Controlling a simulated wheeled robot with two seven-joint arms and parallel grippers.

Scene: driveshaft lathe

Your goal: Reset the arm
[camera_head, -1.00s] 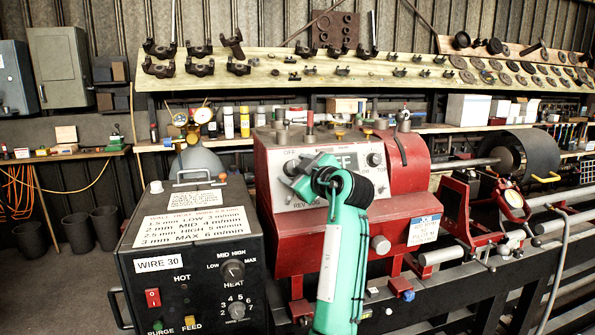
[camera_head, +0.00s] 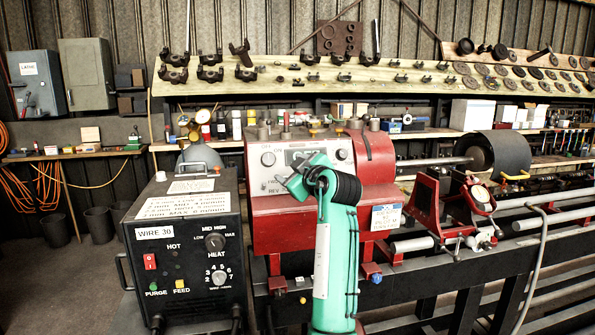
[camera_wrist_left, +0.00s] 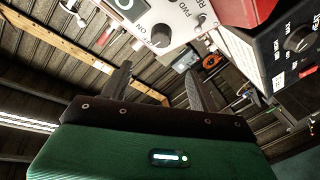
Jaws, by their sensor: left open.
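My left arm (camera_head: 335,255), teal with a black cable wrap, rises at the centre of the head view, folded upward in front of the red lathe headstock (camera_head: 285,225). In the left wrist view my left gripper (camera_wrist_left: 158,70) shows two dark fingers set well apart with nothing between them. The lathe's pale control panel (camera_wrist_left: 160,22) lies beyond the fingers, apart from them. My right arm and gripper are not in view.
A black wire-feed heater box (camera_head: 185,255) stands left of the arm. The lathe's black bed frame (camera_head: 450,272) and pale rails run right. A tool board (camera_head: 400,78) hangs behind. Open floor (camera_head: 75,285) lies at the left.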

